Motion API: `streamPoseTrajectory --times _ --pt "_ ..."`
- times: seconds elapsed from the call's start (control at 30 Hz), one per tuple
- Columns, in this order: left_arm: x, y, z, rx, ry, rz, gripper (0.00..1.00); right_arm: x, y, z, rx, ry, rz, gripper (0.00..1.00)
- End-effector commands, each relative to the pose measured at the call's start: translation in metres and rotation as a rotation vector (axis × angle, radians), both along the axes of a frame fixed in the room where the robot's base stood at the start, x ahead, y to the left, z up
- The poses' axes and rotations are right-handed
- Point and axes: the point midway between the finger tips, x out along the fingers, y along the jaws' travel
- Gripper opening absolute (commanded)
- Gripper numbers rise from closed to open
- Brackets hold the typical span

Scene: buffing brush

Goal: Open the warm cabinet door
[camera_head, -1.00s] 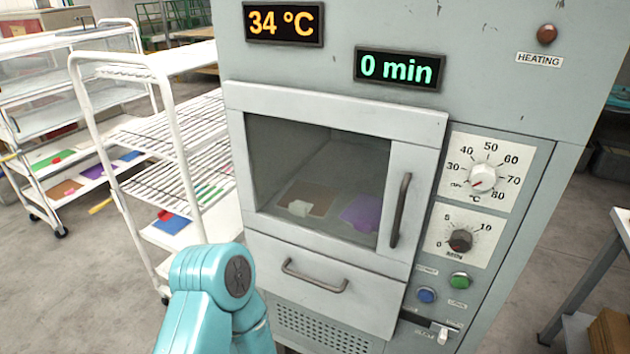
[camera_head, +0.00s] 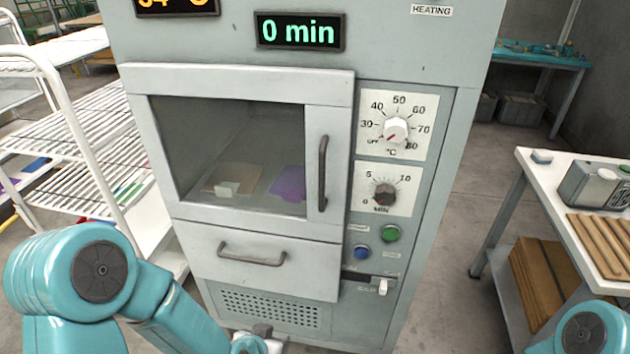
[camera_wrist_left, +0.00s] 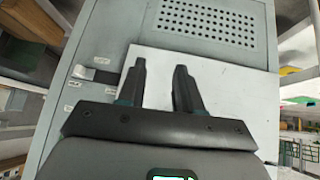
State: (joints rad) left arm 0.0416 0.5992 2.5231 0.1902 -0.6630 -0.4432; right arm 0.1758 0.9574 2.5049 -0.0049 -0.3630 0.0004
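The warm cabinet (camera_head: 405,75) stands in the middle of the head view. Its door (camera_head: 335,110) is shut, with a window and a dark vertical handle (camera_head: 322,173) on the right side. Behind the glass are a small white block on a brown sheet and a purple sheet. My left gripper (camera_wrist_left: 160,67) is low in front of the cabinet's lower part, well below the door handle. Its two dark fingers are apart and nothing shows between them. My right arm shows at the lower right of the head view; its gripper is out of view.
Below the door is a drawer with a horizontal handle (camera_head: 252,257). Dials, buttons and a white switch (camera_head: 381,287) are on the right panel. A white wire rack (camera_head: 80,130) stands to the left. A table (camera_head: 545,180) with wood strips stands to the right, with floor between.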

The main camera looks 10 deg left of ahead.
Motion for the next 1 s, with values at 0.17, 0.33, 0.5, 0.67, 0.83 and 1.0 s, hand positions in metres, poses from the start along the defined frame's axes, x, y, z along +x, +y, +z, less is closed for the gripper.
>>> streamPoseTrajectory --times 0.17,0.33,0.5,0.67,0.83,1.0 --pt "0.049 -0.003 0.136 0.063 -0.422 -0.003 0.34 0.000 0.000 -0.019 0.000 0.000 0.000 0.00" --pt "0.039 -0.017 0.253 0.003 -0.730 0.006 0.34 0.000 0.000 -0.031 0.000 0.000 0.000 0.00" --pt "0.019 -0.030 0.311 -0.057 -0.879 -0.020 0.34 0.000 0.000 -0.037 0.000 0.000 0.000 0.00" --pt "0.020 -0.039 0.321 -0.065 -0.893 -0.040 0.34 0.000 0.000 -0.026 0.000 0.000 0.000 0.00" --pt "0.035 -0.041 0.326 -0.059 -0.888 -0.037 0.34 0.000 0.000 0.006 0.000 0.000 0.000 0.00" --pt "0.063 -0.047 0.319 -0.070 -0.892 -0.039 0.34 0.000 0.000 0.021 0.000 -0.001 0.000 0.00"
